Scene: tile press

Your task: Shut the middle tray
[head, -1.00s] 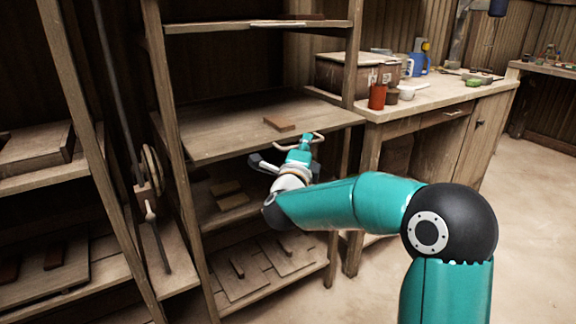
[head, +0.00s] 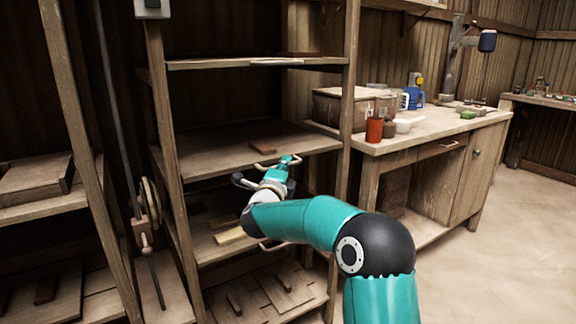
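The middle tray (head: 210,160) is a wide wooden board at mid-height in the wooden rack, with a brown tile (head: 263,147) lying on it. Its front edge looks about level with the rack's posts. A pale handle (head: 258,166) is on its front, partly hidden by my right gripper (head: 268,172). The gripper is at the handle, seen from behind; its fingers are partly hidden, so I cannot tell whether they are open, shut or holding the bar. My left gripper is out of view.
A lower tray (head: 204,250) with tiles and its own handle (head: 272,247) lies below, behind my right arm. A bottom shelf (head: 220,312) holds flat pieces. A rack post (head: 346,120) stands right of the gripper, and a workbench (head: 440,125) stands beyond it. Open floor (head: 510,240) lies at the right.

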